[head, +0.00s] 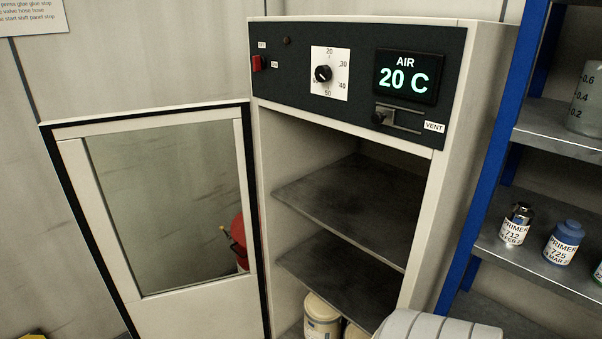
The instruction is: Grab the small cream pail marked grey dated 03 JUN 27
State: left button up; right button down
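A cream pail (321,318) stands at the bottom of the open cabinet, cut off by the lower edge of the head view. A second cream pail (354,331) is partly visible to its right, mostly hidden. Markings on the two pails are too small or cut off to read, so I cannot tell whether either is marked grey or dated 03 JUN 27. Neither gripper is visible.
The cabinet (457,90) has its windowed door (190,305) swung open to the left. Its two shelves (355,200) are bare. A blue-posted rack (545,115) on the right holds primer bottles (563,243). A red object (239,240) shows through the door window.

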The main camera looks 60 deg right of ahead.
aim_at(321, 321)
jog(key=z, duration=2.35)
jog(key=j+z, duration=0.25)
jog(key=j, duration=0.45)
jog(key=j+z, duration=0.2)
jog(key=j, duration=0.45)
jog(key=k, duration=0.05)
